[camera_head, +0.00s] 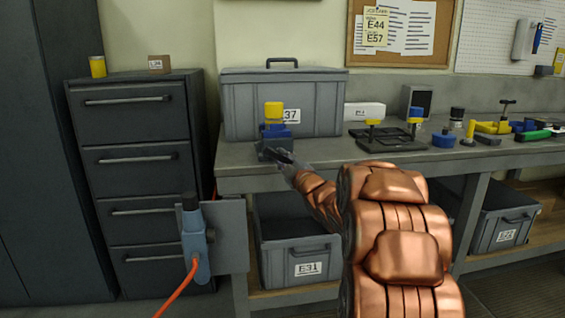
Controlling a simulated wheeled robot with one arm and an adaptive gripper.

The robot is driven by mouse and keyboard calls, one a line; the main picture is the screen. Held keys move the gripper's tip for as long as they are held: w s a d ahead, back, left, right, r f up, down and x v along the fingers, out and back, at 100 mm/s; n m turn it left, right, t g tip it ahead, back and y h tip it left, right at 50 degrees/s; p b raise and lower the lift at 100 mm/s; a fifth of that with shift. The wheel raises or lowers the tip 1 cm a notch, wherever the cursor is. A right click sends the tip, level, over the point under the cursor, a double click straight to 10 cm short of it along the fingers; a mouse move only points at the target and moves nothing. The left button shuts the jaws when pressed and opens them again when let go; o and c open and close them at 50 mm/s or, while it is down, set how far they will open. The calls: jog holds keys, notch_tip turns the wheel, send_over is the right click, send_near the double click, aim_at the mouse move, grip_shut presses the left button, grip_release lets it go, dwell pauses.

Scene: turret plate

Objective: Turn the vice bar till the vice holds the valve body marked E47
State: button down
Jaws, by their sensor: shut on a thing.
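A small vice (274,145) with blue and dark grey parts stands at the front left of the bench top. A valve body (274,113) with a yellow top stands upright at the vice, its lower part between or behind the jaws. No E47 mark can be read on it, and I cannot tell whether the jaws touch it. My gripper (283,157) is at the front of the vice, shut on the vice bar. The bar is mostly hidden by the fingers and the dark gripper body.
A large grey case (245,105) stands close behind the vice. Black fixtures (388,138) and several tools lie along the bench to the right. A blue tool with an orange cable (194,243) hangs at the bench's left end. A grey crate (275,262) is below.

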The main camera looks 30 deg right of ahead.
jog(key=m+h+b, duration=0.1)
jog(key=m, duration=0.2)
jog(key=m+t+h, duration=0.1)
jog(key=m+h, duration=0.1)
jog(key=m, duration=0.2)
jog(key=shift+b, duration=0.4)
jog(key=shift+r+m+h+b, duration=0.15)
jog(key=shift+m+h, duration=0.65)
jog(key=shift+m, duration=0.8)
jog(key=shift+m+h+b, duration=0.25)
jog(key=shift+m+h, duration=0.55)
jog(key=shift+m, duration=0.8)
jog(key=shift+s+h, duration=0.1)
jog(key=shift+h, duration=0.2)
jog(key=c, duration=1.2)
grip_release()
jog(key=shift+c, duration=0.2)
jog(key=shift+o, duration=1.1)
jog(key=v, duration=0.7)
jog(key=shift+s, duration=0.35)
